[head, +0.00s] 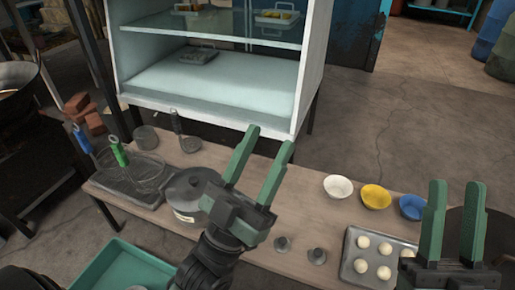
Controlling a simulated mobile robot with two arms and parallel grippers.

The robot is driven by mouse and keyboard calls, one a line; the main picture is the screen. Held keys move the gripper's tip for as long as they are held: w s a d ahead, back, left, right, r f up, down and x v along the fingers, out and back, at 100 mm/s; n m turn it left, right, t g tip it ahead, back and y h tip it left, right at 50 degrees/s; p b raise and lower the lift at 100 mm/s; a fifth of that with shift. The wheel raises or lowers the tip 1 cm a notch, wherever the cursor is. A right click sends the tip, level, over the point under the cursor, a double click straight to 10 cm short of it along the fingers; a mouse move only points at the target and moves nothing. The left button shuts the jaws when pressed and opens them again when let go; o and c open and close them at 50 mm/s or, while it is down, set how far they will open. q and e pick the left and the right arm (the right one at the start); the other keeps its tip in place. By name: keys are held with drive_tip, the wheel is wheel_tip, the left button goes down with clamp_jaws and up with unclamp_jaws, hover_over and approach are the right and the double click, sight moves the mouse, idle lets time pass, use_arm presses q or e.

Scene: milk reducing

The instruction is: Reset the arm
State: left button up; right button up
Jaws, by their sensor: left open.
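My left gripper (270,140) is in the middle of the head view, above the wooden table (315,263). Its two green fingers are spread apart with nothing between them, and they point up toward the glass cabinet (310,75). My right gripper (456,187) is at the lower right, in front of the table's right end. Its green fingers point up, with an empty gap between them.
Bowls in white (338,186), yellow (375,196) and blue (412,207) stand in a row. A tray (352,243) holds several pale dough balls, near my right gripper. Whisks (118,152) lie at the left. A green bin (120,268) is at the lower left.

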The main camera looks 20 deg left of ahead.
use_arm(q)
drive_tip(key=shift+s+a+r+t, duration=0.3)
drive_tip(key=shift+s+a, duration=0.1)
drive_tip(key=shift+s, duration=0.15)
